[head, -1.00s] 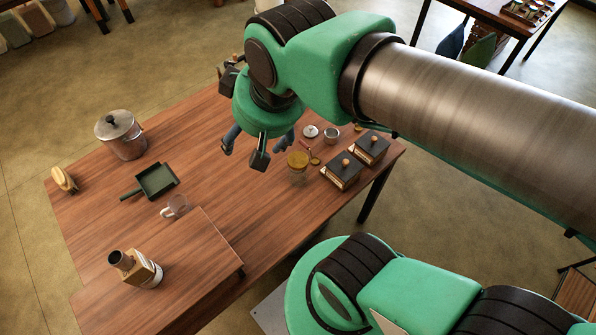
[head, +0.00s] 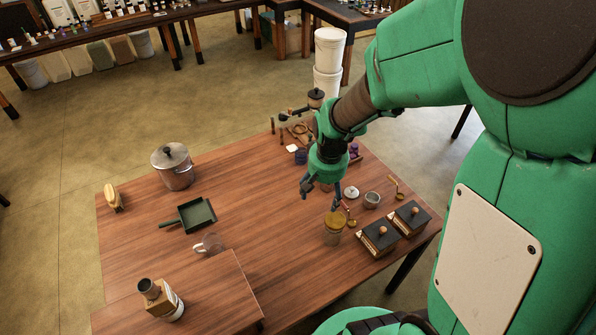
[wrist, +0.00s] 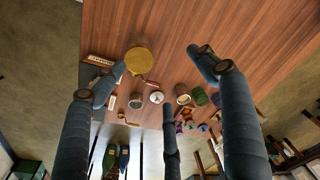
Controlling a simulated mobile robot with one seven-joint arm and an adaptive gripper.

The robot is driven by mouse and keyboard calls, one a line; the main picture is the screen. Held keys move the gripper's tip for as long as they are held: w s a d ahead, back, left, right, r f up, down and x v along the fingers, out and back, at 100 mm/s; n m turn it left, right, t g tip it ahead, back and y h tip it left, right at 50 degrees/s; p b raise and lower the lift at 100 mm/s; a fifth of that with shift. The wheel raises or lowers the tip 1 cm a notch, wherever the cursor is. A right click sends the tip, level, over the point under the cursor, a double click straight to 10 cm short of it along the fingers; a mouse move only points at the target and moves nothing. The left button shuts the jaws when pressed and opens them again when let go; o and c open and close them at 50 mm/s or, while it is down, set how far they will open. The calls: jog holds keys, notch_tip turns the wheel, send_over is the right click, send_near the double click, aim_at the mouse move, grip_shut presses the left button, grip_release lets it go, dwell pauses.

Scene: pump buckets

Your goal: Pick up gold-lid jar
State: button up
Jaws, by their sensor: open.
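The gold-lid jar (head: 333,228) stands upright on the wooden table, near its front right edge, in the head view. It has a glassy body and a round gold lid. In the wrist view its gold lid (wrist: 139,61) shows at the upper left, beyond the fingertips. My gripper (head: 322,196) is above the table just behind and above the jar, with its dark fingers spread. In the wrist view my gripper (wrist: 160,85) is open, with nothing between its fingers. The jar is apart from the fingers.
Two dark boxes with knobs (head: 379,238) stand right of the jar. A small metal cup (head: 372,200), a white lid (head: 351,193) and a brass ladle (head: 397,187) lie close behind. A green dustpan (head: 196,214), glass mug (head: 209,244) and metal pot (head: 174,167) are farther left.

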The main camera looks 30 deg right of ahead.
jog(key=m+g, duration=0.2)
send_near(334, 226)
jog(key=shift+y, duration=0.3)
jog(key=f, duration=0.1)
jog(key=d+f, duration=0.1)
jog(key=f, duration=0.1)
jog(key=w+d+f, duration=0.1)
jog(key=f, duration=0.1)
jog(key=shift+w+d+f, duration=0.1)
jog(key=shift+w+d, duration=0.05)
jog(key=shift+d, duration=0.05)
jog(key=shift+f+b, duration=0.5)
jog(key=shift+f, duration=3.8)
jog(key=shift+f, duration=0.1)
jog(key=shift+w+f+b, duration=0.1)
jog(key=shift+f+b, duration=0.55)
jog(key=shift+f, duration=1.9)
jog(key=c, duration=1.5)
